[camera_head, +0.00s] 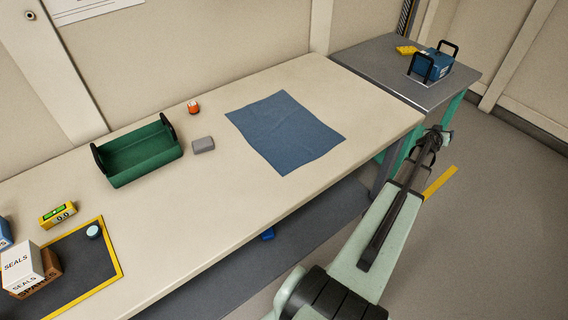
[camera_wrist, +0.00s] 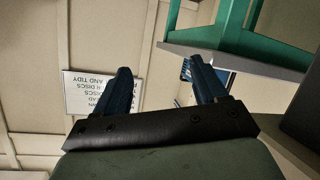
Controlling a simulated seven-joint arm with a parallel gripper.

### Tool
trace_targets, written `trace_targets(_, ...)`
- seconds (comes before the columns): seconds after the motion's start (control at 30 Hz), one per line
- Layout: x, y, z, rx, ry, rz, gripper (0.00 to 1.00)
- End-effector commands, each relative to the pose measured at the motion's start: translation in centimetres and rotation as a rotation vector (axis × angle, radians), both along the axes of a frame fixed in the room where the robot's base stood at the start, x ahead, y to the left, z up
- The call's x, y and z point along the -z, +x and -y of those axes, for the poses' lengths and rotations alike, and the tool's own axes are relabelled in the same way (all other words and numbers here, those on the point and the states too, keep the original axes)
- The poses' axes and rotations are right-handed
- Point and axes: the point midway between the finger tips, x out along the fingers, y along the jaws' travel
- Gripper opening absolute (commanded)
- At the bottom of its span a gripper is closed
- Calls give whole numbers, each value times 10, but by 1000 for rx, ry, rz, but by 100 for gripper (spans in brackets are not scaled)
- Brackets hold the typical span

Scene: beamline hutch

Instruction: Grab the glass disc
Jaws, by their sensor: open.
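A small round pale-blue piece (camera_head: 94,231), which looks like the glass disc, lies on a dark mat with a yellow border (camera_head: 121,262) at the left end of the long bench. It lies just right of the white SEALS box, apart from it. My gripper (camera_head: 442,135) is far from it, out beyond the bench's right end near the grey side table. In the wrist view my gripper (camera_wrist: 162,75) has its two dark fingers spread with nothing between them. The disc does not show in the wrist view.
A SEALS box (camera_head: 20,265) and brown box stand beside the disc, with a yellow level-like device (camera_head: 58,215) behind. A green tray (camera_head: 140,157), grey block (camera_head: 203,145), orange-capped item (camera_head: 193,107) and blue cloth (camera_head: 285,130) lie along the bench. Its front middle is clear.

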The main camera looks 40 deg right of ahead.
Motion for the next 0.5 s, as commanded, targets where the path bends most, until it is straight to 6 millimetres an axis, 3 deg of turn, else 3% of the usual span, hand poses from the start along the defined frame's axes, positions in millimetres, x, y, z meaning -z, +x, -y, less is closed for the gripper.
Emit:
trace_targets(0.03, -19, 3, 5, 4, -21, -28, 72)
trace_targets(0.23, -78, 22, 12, 13, -89, -127, 72)
trace_targets(0.5, -139, 110, -20, -34, -130, -190, 72)
